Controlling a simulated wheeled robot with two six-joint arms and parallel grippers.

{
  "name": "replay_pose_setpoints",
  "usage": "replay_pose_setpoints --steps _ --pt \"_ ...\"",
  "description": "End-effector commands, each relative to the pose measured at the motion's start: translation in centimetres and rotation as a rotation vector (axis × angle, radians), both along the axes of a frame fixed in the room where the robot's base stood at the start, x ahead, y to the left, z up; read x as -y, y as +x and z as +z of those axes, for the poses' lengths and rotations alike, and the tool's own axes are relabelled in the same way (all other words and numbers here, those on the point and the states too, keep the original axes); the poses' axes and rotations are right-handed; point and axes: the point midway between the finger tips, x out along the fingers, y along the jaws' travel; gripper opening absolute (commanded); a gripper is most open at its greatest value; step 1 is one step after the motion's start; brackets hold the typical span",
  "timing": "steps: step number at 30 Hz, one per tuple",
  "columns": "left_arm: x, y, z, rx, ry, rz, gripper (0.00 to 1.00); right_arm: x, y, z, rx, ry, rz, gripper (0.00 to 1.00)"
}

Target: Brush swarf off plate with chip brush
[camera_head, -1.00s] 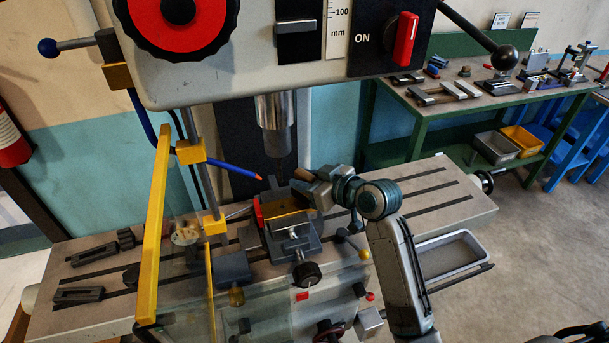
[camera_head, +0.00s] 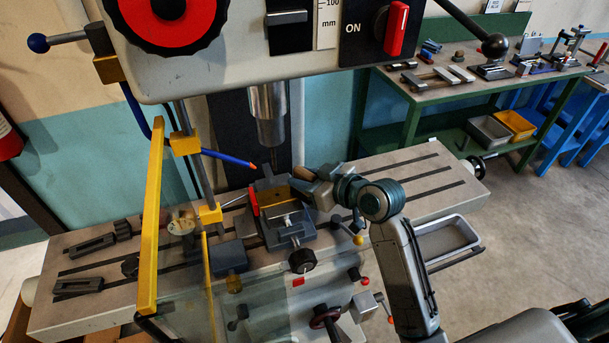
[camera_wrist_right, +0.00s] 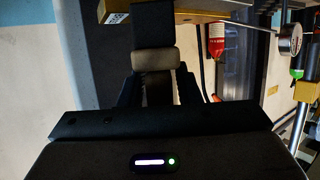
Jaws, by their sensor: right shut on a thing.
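The plate (camera_head: 273,197) is a brass-coloured block in the grey vise (camera_head: 290,228), beside a red part, on the drill press table (camera_head: 408,172). My right gripper (camera_head: 318,189) is at the plate's upper right, close to the vise. It is shut on the chip brush, whose tan wooden part (camera_head: 303,173) shows above the fingers. In the right wrist view a pale tan piece of the brush (camera_wrist_right: 157,58) sits between the dark fingers. The bristles are hidden, so I cannot tell whether they touch the plate. Swarf is too small to make out. My left gripper is not in view.
The drill spindle (camera_head: 268,115) hangs above and behind the vise. A yellow-framed clear guard (camera_head: 152,220) stands at the left, and a blue hose (camera_head: 228,158) reaches toward the vise. A grey tray (camera_head: 447,239) sits at the right. The slotted table's right end is bare.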

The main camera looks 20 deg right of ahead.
Motion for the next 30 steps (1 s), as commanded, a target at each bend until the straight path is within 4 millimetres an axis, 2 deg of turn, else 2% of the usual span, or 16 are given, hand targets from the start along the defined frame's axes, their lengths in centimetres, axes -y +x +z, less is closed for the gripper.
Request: replay_pose_setpoints --steps 6,21,30 --pt "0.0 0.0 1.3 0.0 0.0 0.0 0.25 0.1 -2.1 0.9 -0.001 0.0 0.001 0.05" --pt "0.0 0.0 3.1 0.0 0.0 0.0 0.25 0.2 -6.8 2.3 0.0 0.0 0.0 0.05" --pt "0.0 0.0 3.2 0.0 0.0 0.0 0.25 0.2 -7.5 2.5 0.001 0.001 0.0 0.05"
